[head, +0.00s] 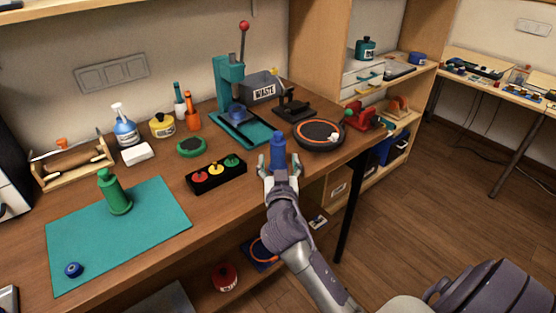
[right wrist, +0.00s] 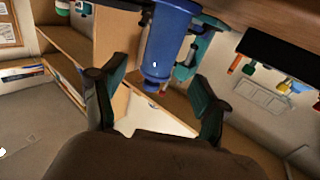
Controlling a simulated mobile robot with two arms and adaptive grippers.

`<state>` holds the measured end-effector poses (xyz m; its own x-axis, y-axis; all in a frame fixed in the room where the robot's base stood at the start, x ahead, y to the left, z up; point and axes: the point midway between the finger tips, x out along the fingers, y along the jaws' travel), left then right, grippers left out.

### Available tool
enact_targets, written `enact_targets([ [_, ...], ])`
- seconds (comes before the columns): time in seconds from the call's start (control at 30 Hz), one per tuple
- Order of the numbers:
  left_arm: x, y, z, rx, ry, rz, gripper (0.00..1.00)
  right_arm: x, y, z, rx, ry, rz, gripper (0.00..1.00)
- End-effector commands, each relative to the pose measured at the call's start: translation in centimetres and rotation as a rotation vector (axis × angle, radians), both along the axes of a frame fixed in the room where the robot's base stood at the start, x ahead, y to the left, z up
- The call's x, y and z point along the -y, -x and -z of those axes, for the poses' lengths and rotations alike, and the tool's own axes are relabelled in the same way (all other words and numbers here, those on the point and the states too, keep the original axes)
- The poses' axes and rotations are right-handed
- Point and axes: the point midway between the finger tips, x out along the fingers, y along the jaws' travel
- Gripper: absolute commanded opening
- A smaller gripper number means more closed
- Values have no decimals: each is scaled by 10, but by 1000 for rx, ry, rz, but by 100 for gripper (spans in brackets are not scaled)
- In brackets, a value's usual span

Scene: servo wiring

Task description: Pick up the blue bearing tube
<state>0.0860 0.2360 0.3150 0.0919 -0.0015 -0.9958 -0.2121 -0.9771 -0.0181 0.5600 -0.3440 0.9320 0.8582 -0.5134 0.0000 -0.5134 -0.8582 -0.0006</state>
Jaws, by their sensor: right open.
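The blue bearing tube (head: 278,152) stands upright near the front edge of the workbench in the head view. My right gripper (head: 279,168) is at the tube, its fingers to either side of the tube's lower part. In the right wrist view the tube (right wrist: 170,40) hangs in from the top, between and ahead of the two open fingertips (right wrist: 160,85). The fingers look apart from the tube there. My left gripper is in neither view.
A black block with red, yellow and green knobs (head: 217,174) is left of the tube. A round black turntable with an orange ring (head: 320,146) is close on the right. The teal press (head: 229,85) stands behind. A green mat (head: 75,240) lies at left.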

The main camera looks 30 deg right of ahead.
Motion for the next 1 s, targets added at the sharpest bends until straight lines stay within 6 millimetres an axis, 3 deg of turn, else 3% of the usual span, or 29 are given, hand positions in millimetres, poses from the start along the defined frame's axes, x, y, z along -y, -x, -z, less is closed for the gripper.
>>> enact_targets([
  [0.23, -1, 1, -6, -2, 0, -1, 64, 11, -17, -2, -1, 2, 0, 74],
  [0.5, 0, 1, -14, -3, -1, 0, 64, 31, -49, -1, -2, 1, -1, 74],
  [0.8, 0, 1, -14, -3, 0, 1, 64, 33, -53, 1, -2, 0, -1, 74],
  [1.0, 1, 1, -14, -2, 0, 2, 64, 33, -52, 1, -2, 0, -1, 41],
])
